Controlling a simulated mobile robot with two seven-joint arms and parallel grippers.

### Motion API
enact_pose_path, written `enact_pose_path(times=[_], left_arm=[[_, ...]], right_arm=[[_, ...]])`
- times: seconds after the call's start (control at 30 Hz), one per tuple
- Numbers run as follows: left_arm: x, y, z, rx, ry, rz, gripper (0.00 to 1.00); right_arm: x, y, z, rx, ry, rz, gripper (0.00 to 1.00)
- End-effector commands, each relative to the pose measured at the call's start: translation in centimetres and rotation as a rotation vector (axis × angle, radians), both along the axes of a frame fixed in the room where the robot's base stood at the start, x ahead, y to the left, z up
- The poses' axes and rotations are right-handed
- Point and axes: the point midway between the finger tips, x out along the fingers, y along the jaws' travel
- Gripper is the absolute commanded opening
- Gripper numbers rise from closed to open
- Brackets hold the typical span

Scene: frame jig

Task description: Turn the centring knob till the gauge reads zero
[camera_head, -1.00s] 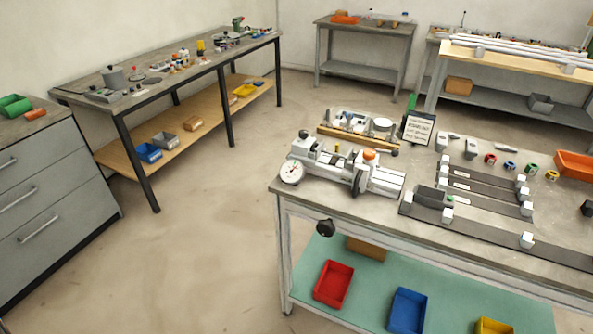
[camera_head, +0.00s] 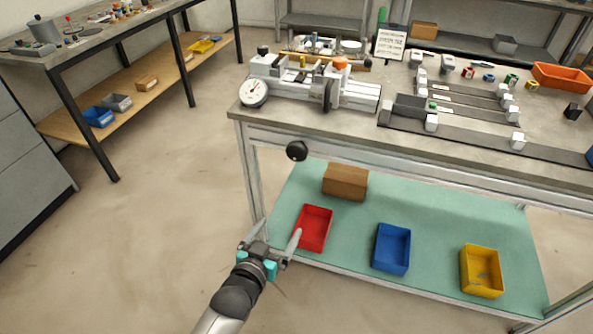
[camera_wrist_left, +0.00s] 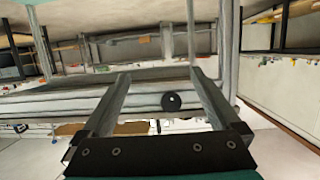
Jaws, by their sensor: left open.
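The black centring knob (camera_head: 297,151) sticks out from the front side of the workbench, under its top. It also shows in the left wrist view (camera_wrist_left: 171,100), seen between my two fingers. The round white dial gauge (camera_head: 254,92) sits on the left end of the grey jig (camera_head: 312,86) on the bench top; its reading is too small to tell. My left gripper (camera_head: 280,228) is open and empty, below and a little left of the knob in the head view, apart from it. Its fingers also show in the left wrist view (camera_wrist_left: 158,76). My right gripper is not in view.
The bench's lower green shelf (camera_head: 345,225) holds a red bin (camera_head: 314,228), a blue bin (camera_head: 391,249), a yellow bin (camera_head: 481,271) and a cardboard box (camera_head: 345,182). A bench leg (camera_head: 252,190) stands near the gripper. The floor at left is clear.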

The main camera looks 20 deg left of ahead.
Motion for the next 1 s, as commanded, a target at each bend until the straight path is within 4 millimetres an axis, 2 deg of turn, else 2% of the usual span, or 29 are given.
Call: enact_pose_path(times=[0.03, 0.1, 0.2, 0.3, 0.53, 1.0], left_arm=[[1.0, 0.2, 1.4, -0.006, -0.077, 0.007, 0.97], [1.8, 0.5, 4.0, -0.011, -0.159, 0.014, 0.97], [2.3, 0.8, 6.8, -0.015, -0.244, 0.022, 0.97], [2.5, 1.0, 8.4, -0.018, -0.287, 0.026, 0.97], [3.8, 1.0, 9.0, -0.018, -0.302, 0.027, 0.97], [9.8, 0.8, 8.9, -0.019, -0.301, 0.026, 0.97]], right_arm=[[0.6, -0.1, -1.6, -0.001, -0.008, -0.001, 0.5], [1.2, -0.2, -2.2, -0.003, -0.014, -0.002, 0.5], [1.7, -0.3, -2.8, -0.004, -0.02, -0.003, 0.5], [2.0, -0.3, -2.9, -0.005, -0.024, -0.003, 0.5], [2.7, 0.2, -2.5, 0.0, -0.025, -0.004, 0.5], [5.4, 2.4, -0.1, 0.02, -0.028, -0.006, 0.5]])
